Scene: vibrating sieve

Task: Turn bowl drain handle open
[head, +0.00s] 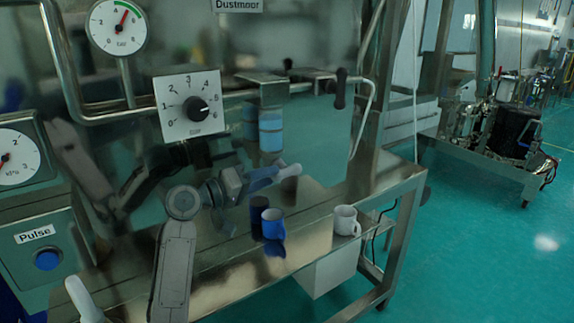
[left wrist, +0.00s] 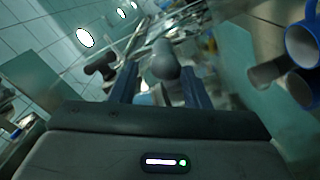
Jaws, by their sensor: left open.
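My left gripper (head: 272,176) reaches in over the steel table, its two blue fingers apart. In the left wrist view a grey, round-ended handle (left wrist: 165,62) shows between and beyond the open fingers (left wrist: 160,88). A pale rounded end (head: 291,169) shows at the fingertips in the head view; it may be this same handle, which I take as the likely drain handle. I cannot tell whether the fingers touch it. The bowl is not clearly seen. A black grip (head: 340,88) hangs on the machine's bent bar, above and right of the gripper. My right gripper is not in view.
A blue mug (head: 273,224) and a white mug (head: 346,221) stand on the steel table (head: 315,240), below and right of my left gripper. The machine carries a black dial (head: 196,108), a round gauge (head: 118,26) and a Pulse button (head: 47,260).

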